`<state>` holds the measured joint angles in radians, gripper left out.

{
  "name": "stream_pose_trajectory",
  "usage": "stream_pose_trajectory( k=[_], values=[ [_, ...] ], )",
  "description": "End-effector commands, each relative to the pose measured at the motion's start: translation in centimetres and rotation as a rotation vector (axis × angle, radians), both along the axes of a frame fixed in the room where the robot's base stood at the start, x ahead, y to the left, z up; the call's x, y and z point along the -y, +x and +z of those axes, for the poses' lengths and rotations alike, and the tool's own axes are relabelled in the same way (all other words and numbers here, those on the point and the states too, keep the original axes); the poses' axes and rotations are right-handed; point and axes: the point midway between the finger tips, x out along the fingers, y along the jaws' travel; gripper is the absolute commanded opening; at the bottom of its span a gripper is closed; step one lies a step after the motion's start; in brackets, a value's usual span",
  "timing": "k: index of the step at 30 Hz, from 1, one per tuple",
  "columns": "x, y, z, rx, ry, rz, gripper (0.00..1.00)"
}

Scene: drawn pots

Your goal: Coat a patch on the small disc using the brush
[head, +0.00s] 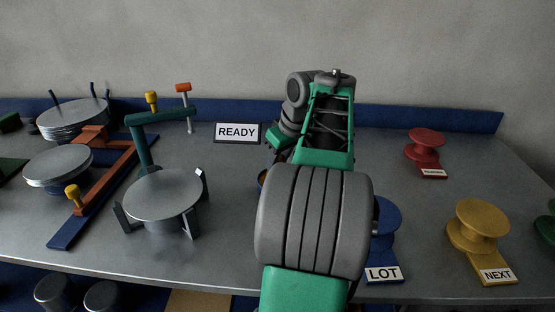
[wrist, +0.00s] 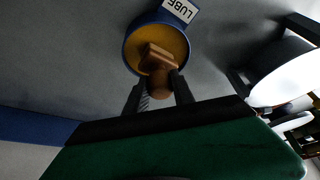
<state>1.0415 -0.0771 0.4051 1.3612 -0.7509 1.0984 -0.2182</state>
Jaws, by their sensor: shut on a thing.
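In the wrist view my gripper (wrist: 157,86) is shut on the wooden brush (wrist: 157,60). The brush's head is over or in a blue round pot (wrist: 129,62) with yellow-orange contents and a LUBE label; I cannot tell whether it touches the contents. In the head view my arm hides the gripper and brush, and only a sliver of the pot (head: 262,178) shows. A grey disc (head: 162,195) rests among dark upright posts left of my arm; it also shows at the right of the wrist view (wrist: 285,75). Another disc (head: 58,165) sits on a blue base farther left.
A stack of discs (head: 72,118) stands at the back left. A teal post with an arm (head: 150,120) rises behind the middle disc. A READY sign (head: 237,132) stands at the back. Red (head: 425,143), blue (head: 385,220) and yellow (head: 478,228) stands are on the right.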

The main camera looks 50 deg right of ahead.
Motion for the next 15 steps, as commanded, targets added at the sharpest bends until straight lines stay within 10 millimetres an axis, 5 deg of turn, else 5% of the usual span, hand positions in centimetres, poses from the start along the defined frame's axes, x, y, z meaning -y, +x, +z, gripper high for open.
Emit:
stream_pose_trajectory(
  k=[15],
  values=[
    [0.0, 0.0, 5.1, -0.002, 0.001, 0.0, 0.0]
  ],
)
